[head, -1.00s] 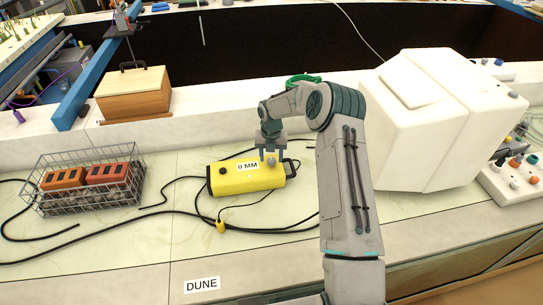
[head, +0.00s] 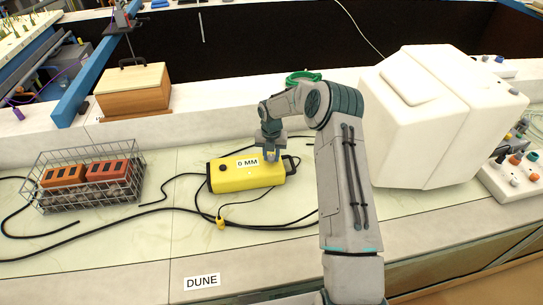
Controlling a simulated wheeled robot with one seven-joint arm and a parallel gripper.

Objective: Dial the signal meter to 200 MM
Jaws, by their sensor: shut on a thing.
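The signal meter (head: 236,181) is a yellow box lying on the pale bench top in the middle of the head view. Its white label (head: 247,162) reads 0 MM. A round black part (head: 222,168) shows on its left top. My gripper (head: 272,154) points down at the right end of the meter, just right of the label. It is shut on the knob there; the fingers mostly hide the knob.
A wire basket (head: 84,178) with orange-red blocks stands at left. A wooden box (head: 133,92) is behind it. A large white housing (head: 430,120) stands close to my arm at right. Black cables (head: 150,217) lie around the meter. The bench front by the DUNE label (head: 202,281) is clear.

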